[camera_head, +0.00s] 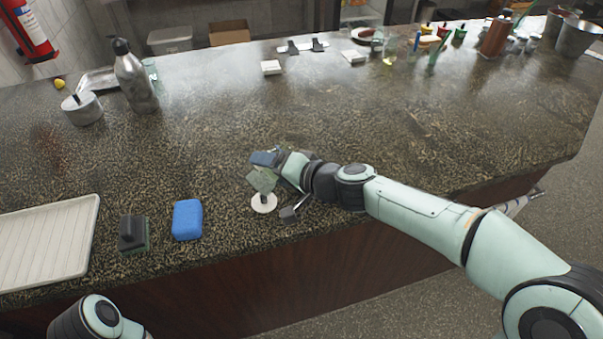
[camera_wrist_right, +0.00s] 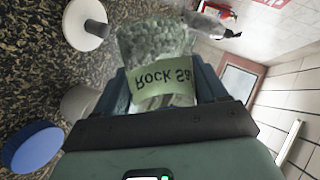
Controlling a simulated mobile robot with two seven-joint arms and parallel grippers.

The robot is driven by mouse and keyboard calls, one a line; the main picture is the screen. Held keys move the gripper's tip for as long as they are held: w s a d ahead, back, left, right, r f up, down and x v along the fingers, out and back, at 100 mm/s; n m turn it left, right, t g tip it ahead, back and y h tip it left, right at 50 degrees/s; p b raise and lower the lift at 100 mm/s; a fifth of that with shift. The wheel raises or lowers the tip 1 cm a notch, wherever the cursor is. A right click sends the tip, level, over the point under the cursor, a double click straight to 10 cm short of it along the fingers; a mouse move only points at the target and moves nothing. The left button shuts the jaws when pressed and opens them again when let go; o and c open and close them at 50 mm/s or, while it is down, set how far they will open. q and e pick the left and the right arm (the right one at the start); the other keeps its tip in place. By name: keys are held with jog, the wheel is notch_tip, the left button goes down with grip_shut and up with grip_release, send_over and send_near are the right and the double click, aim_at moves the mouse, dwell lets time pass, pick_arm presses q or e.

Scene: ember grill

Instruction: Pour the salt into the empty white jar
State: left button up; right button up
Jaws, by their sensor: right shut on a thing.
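My right gripper (camera_head: 268,169) is shut on a clear bag of rock salt (camera_head: 262,181), held above the counter. In the right wrist view the bag (camera_wrist_right: 158,45) is full of pale grains, with a green label reading "Rock Sa" upside down between the blue fingers (camera_wrist_right: 172,92). A round white thing, apparently the jar (camera_head: 264,204), stands on the counter just below the bag. The bag partly covers it, so I cannot see inside. No grains are visibly falling. Part of my left arm shows at the bottom left, but its gripper does not.
A blue sponge (camera_head: 187,220), a dark block (camera_head: 133,234) and a white ribbed tray (camera_head: 45,244) lie to the left. A steel bottle (camera_head: 135,78) and a metal pot (camera_head: 83,108) stand at the back left. The counter behind my right gripper is mostly clear.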

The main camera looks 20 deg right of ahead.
jog(key=shift+w+f+m+y+b, duration=0.1)
jog(key=shift+f+m+y+b, duration=0.55)
jog(key=shift+f+b, duration=0.4)
jog(key=shift+w+d+r+m, duration=0.1)
jog(key=shift+d+r+m, duration=0.15)
jog(key=shift+r+m, duration=0.1)
jog(key=shift+w+d+m+y, duration=0.2)
jog(key=shift+m+y, duration=0.1)
jog(key=shift+y, duration=0.15)
jog(key=shift+s+f+m+y+b, duration=0.1)
jog(key=shift+f+m+y+b, duration=0.2)
jog(key=shift+b, duration=0.45)
jog(key=shift+d+f+m+y+b, duration=0.25)
jog(key=shift+m+b, duration=0.25)
jog(key=shift+b, duration=0.4)
jog(key=shift+r, duration=0.2)
pick_arm(q)
jog(key=shift+t, duration=0.4)
jog(key=f, duration=0.1)
jog(key=w+f, duration=0.1)
jog(key=f, duration=0.1)
jog(key=w+f, duration=0.1)
jog(key=shift+w+f, duration=0.1)
jog(key=shift+f, duration=0.2)
pick_arm(e)
jog(key=shift+y, duration=0.25)
